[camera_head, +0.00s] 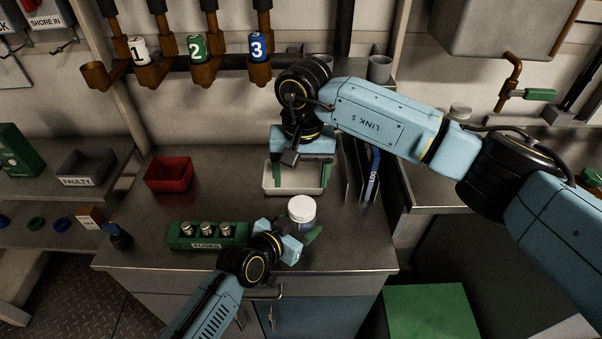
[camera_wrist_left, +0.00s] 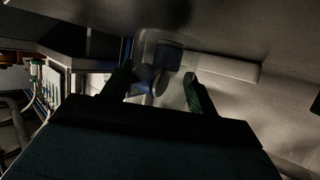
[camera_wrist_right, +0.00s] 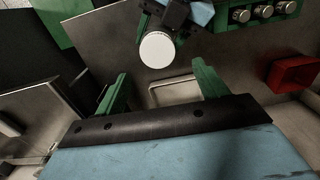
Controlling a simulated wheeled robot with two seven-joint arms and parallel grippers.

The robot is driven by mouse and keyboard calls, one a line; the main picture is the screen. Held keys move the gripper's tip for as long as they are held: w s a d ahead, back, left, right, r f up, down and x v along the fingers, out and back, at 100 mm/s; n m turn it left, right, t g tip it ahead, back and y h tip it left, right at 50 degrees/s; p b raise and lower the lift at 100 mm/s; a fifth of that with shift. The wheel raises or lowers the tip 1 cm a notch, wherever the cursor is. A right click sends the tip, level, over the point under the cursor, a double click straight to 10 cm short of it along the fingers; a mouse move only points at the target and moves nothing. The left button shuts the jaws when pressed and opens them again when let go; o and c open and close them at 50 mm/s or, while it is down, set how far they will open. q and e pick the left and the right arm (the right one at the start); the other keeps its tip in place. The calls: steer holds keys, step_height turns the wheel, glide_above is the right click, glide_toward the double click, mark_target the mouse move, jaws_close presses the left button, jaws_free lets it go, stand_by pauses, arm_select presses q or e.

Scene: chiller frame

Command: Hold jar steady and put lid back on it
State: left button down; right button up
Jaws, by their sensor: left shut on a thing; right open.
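A clear jar (camera_head: 302,223) stands near the front of the bench, with a round white lid (camera_head: 301,203) on its top. I cannot tell whether the lid is screwed tight. My left gripper (camera_head: 298,230) is shut on the jar, and its fingers hide part of the jar's lower body. In the left wrist view the see-through jar (camera_wrist_left: 158,52) is between the green fingers. My right gripper (camera_head: 301,178) is open and empty, behind the jar and over a white tray (camera_head: 268,190). In the right wrist view the lid (camera_wrist_right: 157,50) is beyond the open fingers, apart from them.
A green fuse holder (camera_head: 207,243) with several fuses stands left of my left gripper. A red bin (camera_head: 169,174) is behind it. Upright binders (camera_head: 366,176) stand right of the tray. Numbered cans hang on the wall rack. Bare bench lies between bin and tray.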

mark_target(300, 205)
steer(key=shift+s+a+f, duration=0.1)
steer(key=shift+f, duration=3.95)
